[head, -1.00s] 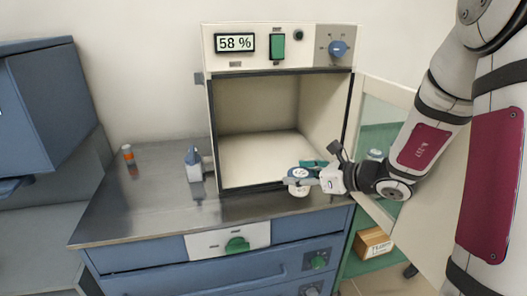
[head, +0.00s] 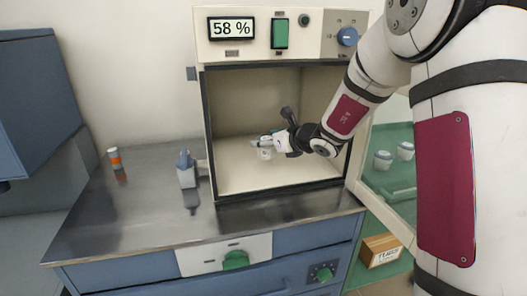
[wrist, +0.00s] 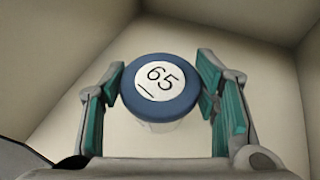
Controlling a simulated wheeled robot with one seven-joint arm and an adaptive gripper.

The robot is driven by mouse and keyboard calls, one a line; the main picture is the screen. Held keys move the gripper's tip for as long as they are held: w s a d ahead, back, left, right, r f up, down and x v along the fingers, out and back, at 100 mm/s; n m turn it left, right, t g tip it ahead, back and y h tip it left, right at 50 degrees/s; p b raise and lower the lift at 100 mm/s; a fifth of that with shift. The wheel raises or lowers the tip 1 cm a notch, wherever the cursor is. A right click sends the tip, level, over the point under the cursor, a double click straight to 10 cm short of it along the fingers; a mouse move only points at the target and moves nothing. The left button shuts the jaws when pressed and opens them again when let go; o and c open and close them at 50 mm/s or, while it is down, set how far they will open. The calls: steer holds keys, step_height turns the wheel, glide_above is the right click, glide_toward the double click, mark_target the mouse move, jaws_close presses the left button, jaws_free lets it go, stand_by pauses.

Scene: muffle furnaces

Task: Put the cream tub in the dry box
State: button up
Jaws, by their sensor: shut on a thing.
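The dry box (head: 201,130) stands on the bench with its front open and a cream interior. My gripper (head: 264,146) is inside the opening, shut on a small tub (head: 265,154) with a pale body. In the wrist view my gripper (wrist: 163,82) has its green-padded fingers on either side of the tub (wrist: 160,88). I cannot tell how high the tub is above the box floor.
The glazed door (head: 372,195) stands open at the right; lidded tubs (head: 383,160) show through it. A pale bottle with a blue top (head: 187,172) stands left of the box, and an orange-and-white container (head: 115,158) farther left. The box floor around the tub looks clear.

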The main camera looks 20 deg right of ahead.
mark_target(264, 149)
steer(key=shift+w+a, duration=0.4)
steer(key=shift+w, duration=0.25)
steer(key=shift+f+b, duration=0.5)
steer(key=shift+f, duration=1.3)
steer(key=shift+f, duration=0.1)
steer(key=o, duration=1.2)
steer(key=shift+o, duration=0.2)
